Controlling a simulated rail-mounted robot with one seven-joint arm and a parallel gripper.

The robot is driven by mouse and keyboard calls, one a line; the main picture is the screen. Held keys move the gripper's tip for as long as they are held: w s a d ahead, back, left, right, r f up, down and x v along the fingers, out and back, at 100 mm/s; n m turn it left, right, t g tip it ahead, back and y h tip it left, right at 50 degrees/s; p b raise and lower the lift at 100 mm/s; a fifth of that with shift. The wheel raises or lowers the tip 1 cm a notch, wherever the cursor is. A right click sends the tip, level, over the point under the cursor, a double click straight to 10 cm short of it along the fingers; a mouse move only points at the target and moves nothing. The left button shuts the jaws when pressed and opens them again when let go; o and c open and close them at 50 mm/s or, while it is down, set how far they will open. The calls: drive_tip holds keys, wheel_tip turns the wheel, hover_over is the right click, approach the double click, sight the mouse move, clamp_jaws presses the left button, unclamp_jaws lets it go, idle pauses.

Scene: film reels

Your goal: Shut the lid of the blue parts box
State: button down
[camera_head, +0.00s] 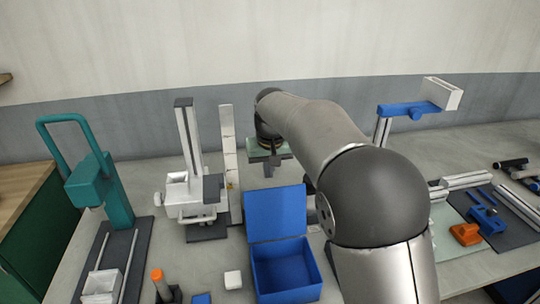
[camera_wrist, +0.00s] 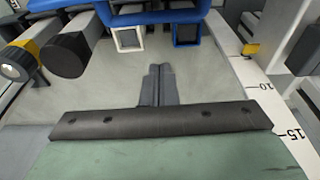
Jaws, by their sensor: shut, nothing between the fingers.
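The blue parts box (camera_head: 305,292) stands at the front middle of the bench in the head view. Its blue lid (camera_head: 276,212) is open, standing up from the back edge and leaning back a little. The inside of the box shows and looks empty. My gripper (camera_head: 268,171) is in the air behind and above the lid, apart from it as far as I can tell. In the wrist view the two dark fingers (camera_wrist: 157,84) are together with nothing between them.
A white upright rule (camera_head: 228,150) stands left of my gripper, beside a white column stand (camera_head: 190,150). A teal press (camera_head: 90,180) is at far left. A small white block (camera_head: 233,279) lies left of the box. A blue-armed stand (camera_head: 405,109) is at right.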

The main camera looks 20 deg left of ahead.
sight(275, 210)
drive_tip(key=s, duration=0.1)
drive_tip(key=s+d, duration=0.1)
drive_tip(key=s, duration=0.1)
drive_tip(key=shift+s+d+f, duration=0.2)
drive_tip(key=shift+d+f, duration=0.1)
drive_tip(key=shift+f, duration=0.05)
drive_tip(key=shift+s, duration=0.1)
